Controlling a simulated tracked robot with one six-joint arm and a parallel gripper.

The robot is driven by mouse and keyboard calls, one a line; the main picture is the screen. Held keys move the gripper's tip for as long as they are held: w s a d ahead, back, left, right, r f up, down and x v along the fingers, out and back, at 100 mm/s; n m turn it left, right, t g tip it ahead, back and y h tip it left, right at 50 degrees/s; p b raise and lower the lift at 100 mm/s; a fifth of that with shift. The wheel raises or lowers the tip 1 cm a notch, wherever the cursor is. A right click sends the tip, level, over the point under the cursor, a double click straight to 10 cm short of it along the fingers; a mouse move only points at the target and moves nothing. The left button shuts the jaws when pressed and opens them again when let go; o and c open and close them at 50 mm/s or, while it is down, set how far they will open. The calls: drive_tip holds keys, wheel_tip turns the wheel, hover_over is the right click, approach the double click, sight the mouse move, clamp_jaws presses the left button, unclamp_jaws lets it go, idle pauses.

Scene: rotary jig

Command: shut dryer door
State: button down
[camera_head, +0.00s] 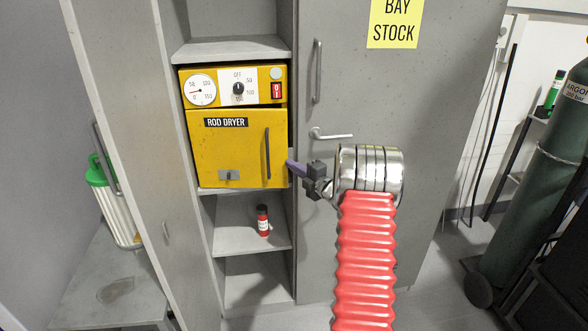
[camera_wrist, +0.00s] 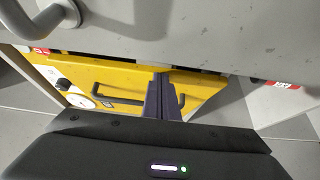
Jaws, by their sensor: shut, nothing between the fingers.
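The yellow rod dryer (camera_head: 237,88) stands in an open cabinet bay in the head view. Its yellow door (camera_head: 225,147) has a dark vertical handle (camera_head: 267,153) near the right edge and a small plate low down. The door looks flush or nearly flush with the front; I cannot tell whether a small gap remains. My gripper (camera_head: 290,163) is just right of the door's right edge, at lower handle height. Its purple fingers are shut and empty. In the wrist view my fingers (camera_wrist: 163,98) overlap the yellow dryer front; contact is unclear.
A grey cabinet door (camera_head: 325,80) with a lever handle is right of the dryer. Another tall grey door (camera_head: 120,100) stands open on the left. A red bottle (camera_head: 263,220) sits on the shelf below. A green gas cylinder (camera_head: 545,170) stands far right.

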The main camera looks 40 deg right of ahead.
drive_tip(key=shift+a, duration=0.1)
drive_tip(key=shift+s+a, duration=0.4)
drive_tip(key=shift+s, duration=0.05)
drive_tip(key=s, duration=1.2)
drive_tip(key=shift+a, duration=0.3)
